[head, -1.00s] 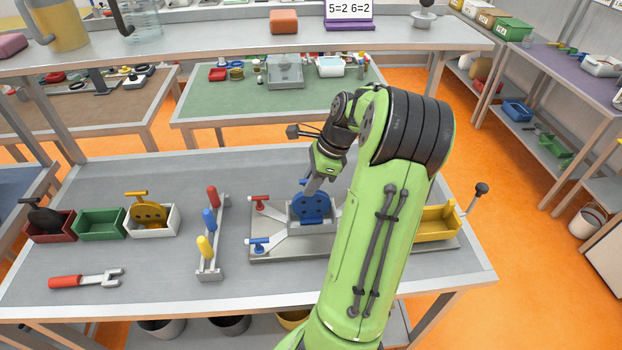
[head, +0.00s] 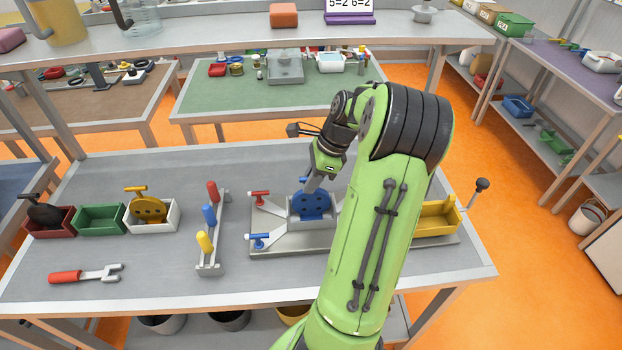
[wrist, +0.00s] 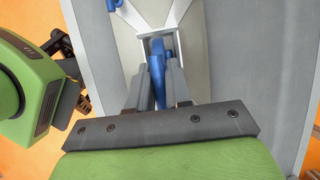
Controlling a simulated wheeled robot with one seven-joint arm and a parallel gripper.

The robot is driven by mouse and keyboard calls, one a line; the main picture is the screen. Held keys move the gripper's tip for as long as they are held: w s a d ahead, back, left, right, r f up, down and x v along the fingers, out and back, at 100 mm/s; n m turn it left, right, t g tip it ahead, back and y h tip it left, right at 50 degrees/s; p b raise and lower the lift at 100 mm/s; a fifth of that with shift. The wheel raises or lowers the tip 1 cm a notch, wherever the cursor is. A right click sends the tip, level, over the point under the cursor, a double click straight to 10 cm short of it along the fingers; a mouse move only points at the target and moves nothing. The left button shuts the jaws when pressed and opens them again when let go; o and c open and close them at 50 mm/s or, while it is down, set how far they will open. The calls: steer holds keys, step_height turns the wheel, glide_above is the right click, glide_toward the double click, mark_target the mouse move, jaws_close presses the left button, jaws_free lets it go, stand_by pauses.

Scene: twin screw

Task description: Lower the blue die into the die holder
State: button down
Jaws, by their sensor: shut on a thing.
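The blue die (head: 311,204) is a flat blue disc with holes, standing upright in the head view. Its lower part is hidden inside the grey die holder (head: 297,217), a box on a grey base plate. My gripper (head: 313,184) comes down from above and is shut on the die's top. In the wrist view the gripper (wrist: 160,85) has its two grey fingers on either side of the blue die (wrist: 156,66), which sits between the holder's pale walls (wrist: 143,46). Whether the die touches the holder's floor is hidden.
Red (head: 259,196) and blue (head: 259,240) handles stick out left of the holder. A yellow bin (head: 437,220) stands right, partly behind my arm. Further left are a rack of coloured handles (head: 208,268), a fork-ended tool (head: 86,274) and small bins, one white (head: 151,231) with a yellow die.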

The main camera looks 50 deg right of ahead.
steer(key=shift+f, duration=0.5)
steer(key=c, duration=1)
jaws_free()
steer(key=shift+o, duration=0.2)
steer(key=p+v, duration=0.5)
steer(key=v, duration=1)
steer(key=shift+d+r, duration=0.15)
steer(key=shift+r, duration=0.2)
steer(key=shift+s, duration=0.1)
